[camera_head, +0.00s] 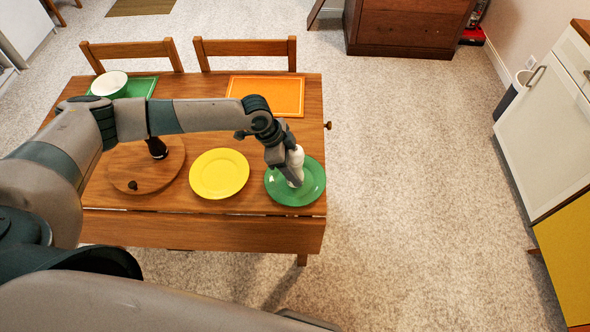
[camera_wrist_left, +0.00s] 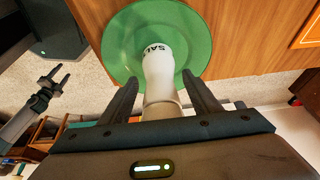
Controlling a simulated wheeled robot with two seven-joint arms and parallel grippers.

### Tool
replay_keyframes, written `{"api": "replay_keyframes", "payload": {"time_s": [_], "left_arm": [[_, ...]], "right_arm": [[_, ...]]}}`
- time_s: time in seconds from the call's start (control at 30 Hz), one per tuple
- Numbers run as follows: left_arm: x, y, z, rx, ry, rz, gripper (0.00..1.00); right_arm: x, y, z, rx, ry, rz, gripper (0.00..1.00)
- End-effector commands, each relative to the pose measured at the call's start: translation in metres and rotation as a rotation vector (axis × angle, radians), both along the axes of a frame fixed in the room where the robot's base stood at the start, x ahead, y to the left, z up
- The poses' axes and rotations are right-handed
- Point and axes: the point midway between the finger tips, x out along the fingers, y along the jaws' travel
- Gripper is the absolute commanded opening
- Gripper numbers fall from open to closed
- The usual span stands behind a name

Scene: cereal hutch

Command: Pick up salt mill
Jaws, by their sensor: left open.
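The salt mill (camera_head: 296,163) is white and stands on the green plate (camera_head: 313,190) at the right front of the table. In the left wrist view the salt mill (camera_wrist_left: 158,68) shows part of its dark lettering, "SAL". My left gripper (camera_wrist_left: 159,79) is open, with one finger on each side of the mill. I cannot tell whether the fingers touch it. In the head view the left gripper (camera_head: 289,178) hides part of the mill. My right gripper (camera_wrist_left: 49,84) shows small at the left of the wrist view, its fingers apart and empty.
A yellow plate (camera_head: 219,188) lies left of the green one. A dark mill (camera_head: 157,148) stands on a round wooden board (camera_head: 125,162), partly behind my arm. A white bowl (camera_head: 108,82) and an orange placemat (camera_head: 277,95) lie at the back. The floor right of the table is clear.

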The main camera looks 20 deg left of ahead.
Motion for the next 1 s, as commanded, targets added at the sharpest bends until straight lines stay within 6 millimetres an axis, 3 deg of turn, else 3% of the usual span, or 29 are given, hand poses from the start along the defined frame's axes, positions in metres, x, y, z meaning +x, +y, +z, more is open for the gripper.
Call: {"api": "replay_keyframes", "payload": {"time_s": [0.07,0.2,0.3,0.67,1.0], "left_arm": [[0.000,0.000,0.000,0.000,0.000,0.000,0.52],[0.000,0.000,0.000,0.000,0.000,0.000,0.19],[0.000,0.000,0.001,-0.001,-0.001,0.000,0.00],[0.001,0.000,0.005,-0.001,-0.001,0.000,0.00],[-0.005,-0.007,0.044,-0.005,-0.002,-0.006,0.00]], "right_arm": [[0.000,0.000,0.000,0.000,0.000,0.000,0.53],[0.000,0.000,0.000,0.000,0.000,0.000,0.53],[0.000,0.000,0.000,0.000,0.000,0.000,0.53],[0.000,-0.001,-0.003,-0.001,0.000,0.000,0.53],[0.000,-0.001,-0.022,-0.001,0.000,0.000,0.53]]}}
